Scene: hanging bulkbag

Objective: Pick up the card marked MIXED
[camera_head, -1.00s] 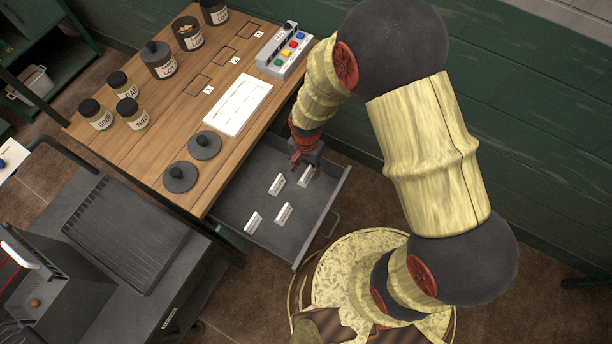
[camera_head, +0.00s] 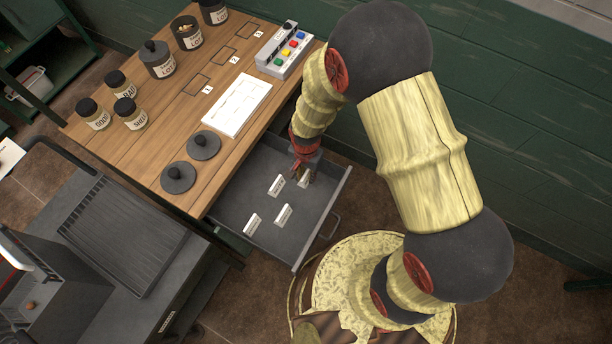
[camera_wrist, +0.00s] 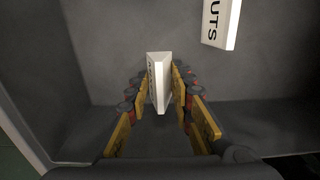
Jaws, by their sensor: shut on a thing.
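My gripper (camera_head: 303,172) is down in the open grey drawer (camera_head: 246,219). In the wrist view my gripper (camera_wrist: 158,92) is shut on a white card (camera_wrist: 156,69), with a yellow-padded finger on each side. The held card has dark lettering on its side, too oblique to read surely. In the head view the held card (camera_head: 304,181) is partly hidden by my gripper. I cannot tell whether it still touches the drawer floor. Another white card (camera_wrist: 221,20), lettered "...UTS", stands to the right in the wrist view.
Several other white cards, such as the front-left one (camera_head: 252,224), stand in the drawer. The wooden table (camera_head: 135,165) beside it holds jars, two dark lids (camera_head: 204,145), a white board (camera_head: 237,104) and a button box (camera_head: 283,50). The drawer's walls surround my gripper.

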